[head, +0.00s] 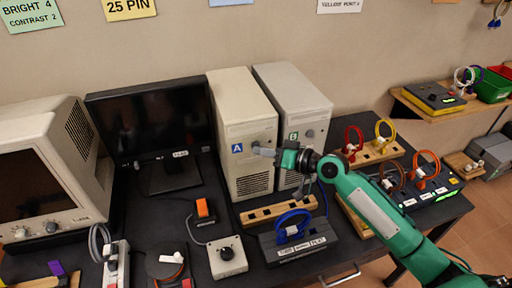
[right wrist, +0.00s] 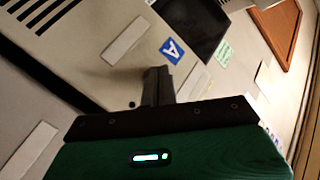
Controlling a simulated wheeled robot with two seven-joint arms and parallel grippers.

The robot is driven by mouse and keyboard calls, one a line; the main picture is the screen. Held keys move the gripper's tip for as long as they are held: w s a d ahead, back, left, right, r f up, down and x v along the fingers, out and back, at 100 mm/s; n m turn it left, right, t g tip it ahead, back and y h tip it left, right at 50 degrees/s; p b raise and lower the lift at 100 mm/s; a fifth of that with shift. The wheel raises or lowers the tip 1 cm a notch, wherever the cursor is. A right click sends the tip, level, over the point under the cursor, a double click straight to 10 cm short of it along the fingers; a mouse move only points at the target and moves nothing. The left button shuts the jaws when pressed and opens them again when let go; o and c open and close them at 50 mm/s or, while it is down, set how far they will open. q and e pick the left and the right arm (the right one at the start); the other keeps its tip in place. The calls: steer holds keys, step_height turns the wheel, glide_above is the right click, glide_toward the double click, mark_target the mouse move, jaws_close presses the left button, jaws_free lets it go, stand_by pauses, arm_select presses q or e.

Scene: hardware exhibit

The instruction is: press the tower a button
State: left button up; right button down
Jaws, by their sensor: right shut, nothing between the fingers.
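Tower A (head: 241,108) is a beige upright case with a blue "A" label (head: 237,148) on its front, left of centre on the table. My right gripper (head: 264,151) comes in from the right with its fingertips at the tower's front, just right of the label. Its fingers are shut and empty. In the right wrist view the dark fingers (right wrist: 157,84) point at the tower's front, near the "A" label (right wrist: 172,50). The button on tower A is not visible behind the fingers. I cannot tell whether the fingertips touch the front. My left gripper is not in view.
Tower B (head: 288,92) stands close on the right, with a green label and a round button (head: 310,133). A black monitor (head: 152,120) stands left. A wooden strip (head: 278,209), a box with blue cable (head: 297,243) and a knob box (head: 228,260) lie in front.

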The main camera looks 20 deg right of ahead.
steer(key=shift+w, duration=0.15)
stand_by(0.4)
steer(key=shift+s, duration=0.65)
steer(key=s+p, duration=0.1)
steer(key=s, duration=0.5)
steer(key=shift+d, duration=0.15)
stand_by(0.6)
